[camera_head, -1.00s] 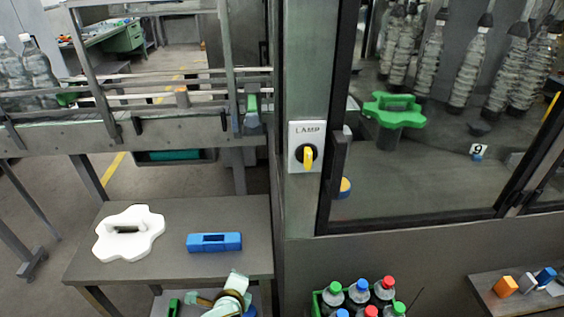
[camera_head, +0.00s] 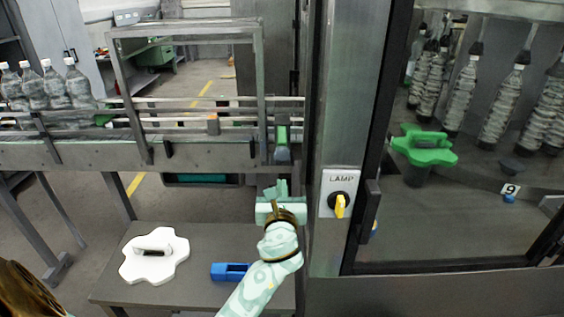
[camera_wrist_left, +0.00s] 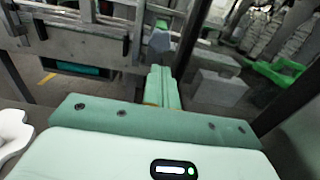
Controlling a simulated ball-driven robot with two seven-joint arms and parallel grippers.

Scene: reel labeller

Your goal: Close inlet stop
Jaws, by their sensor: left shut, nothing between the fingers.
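A small green piece with a grey block (camera_head: 282,154) sits at the right end of the conveyor rails, and I take it for the inlet stop. In the left wrist view the grey block (camera_wrist_left: 160,42) shows just past my fingertips. My left gripper (camera_head: 277,188) is shut and empty, just below and in front of that block. In the left wrist view its fingers (camera_wrist_left: 160,82) are together and point toward the block. I cannot tell whether they touch it. My right gripper is out of view.
Clear bottles (camera_head: 75,85) stand on the conveyor (camera_head: 70,153) at left. Below, a table holds a white knob-like part (camera_head: 152,268) and a blue block (camera_head: 228,271). A post with a yellow lamp switch (camera_head: 340,205) and a glazed cabinet with a green star-shaped knob (camera_head: 424,148) stand at right.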

